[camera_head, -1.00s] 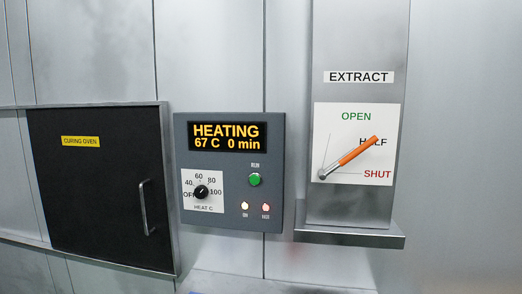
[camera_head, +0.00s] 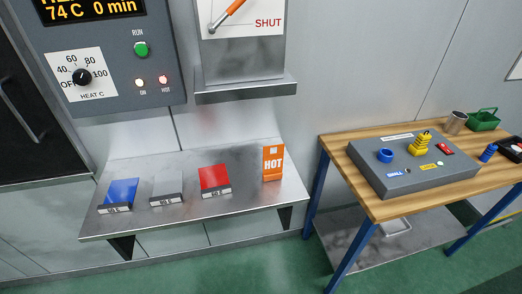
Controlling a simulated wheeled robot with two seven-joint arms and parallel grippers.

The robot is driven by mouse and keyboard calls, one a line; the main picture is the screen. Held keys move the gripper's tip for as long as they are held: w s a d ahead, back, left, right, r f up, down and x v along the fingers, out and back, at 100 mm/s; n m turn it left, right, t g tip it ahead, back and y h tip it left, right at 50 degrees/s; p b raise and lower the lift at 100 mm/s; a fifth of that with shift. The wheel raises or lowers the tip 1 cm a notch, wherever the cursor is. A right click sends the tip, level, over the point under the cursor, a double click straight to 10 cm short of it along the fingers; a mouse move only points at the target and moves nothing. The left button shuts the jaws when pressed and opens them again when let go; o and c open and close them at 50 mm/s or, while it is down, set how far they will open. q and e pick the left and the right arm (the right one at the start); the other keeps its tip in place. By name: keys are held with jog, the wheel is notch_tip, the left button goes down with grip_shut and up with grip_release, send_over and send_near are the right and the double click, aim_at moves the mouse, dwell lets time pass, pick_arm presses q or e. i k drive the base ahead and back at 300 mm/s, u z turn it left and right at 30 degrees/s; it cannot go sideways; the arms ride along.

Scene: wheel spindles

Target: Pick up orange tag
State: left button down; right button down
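The orange tag (camera_head: 273,163) reads "HOT" and stands upright near the right end of a metal shelf (camera_head: 240,196). Its front faces me and nothing covers it. Neither of my grippers shows in the head view.
A small ledge (camera_head: 246,91) juts out above. A wooden workbench (camera_head: 385,206) with a grey box (camera_head: 425,172) stands at the right.

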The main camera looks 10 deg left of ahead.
aim_at(272, 169)
jog(key=u, duration=2.4)
jog(key=k, duration=1.7)
jog(key=z, duration=2.5)
jog(key=i, duration=0.55)
jog(key=u, duration=0.1)
